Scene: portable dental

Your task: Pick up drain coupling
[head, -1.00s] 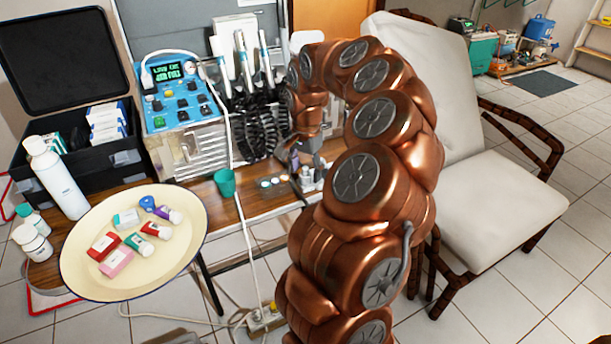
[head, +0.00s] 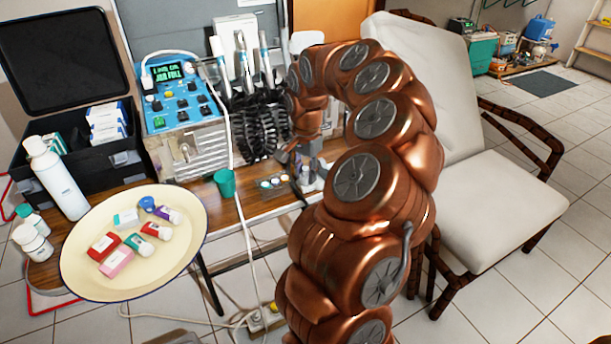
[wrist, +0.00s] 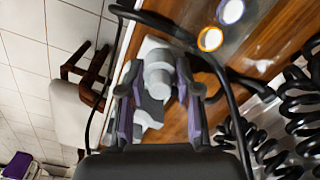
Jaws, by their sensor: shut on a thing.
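The drain coupling (wrist: 158,82) is a pale grey-white fitting with a round stub, between the purple-padded fingers of my gripper (wrist: 160,108) in the wrist view. My gripper is shut on it, with one finger on each side. The coupling is close to the wooden tabletop; I cannot tell whether it still touches it. In the head view my gripper (head: 308,170) is at the table's right end, largely hidden by my own copper arm, and the coupling cannot be made out clearly there.
Small round caps (head: 270,182) and a green cup (head: 225,182) stand left of my gripper. A cream plate (head: 85,280) holds several small items. A white chair (head: 480,190) stands right.

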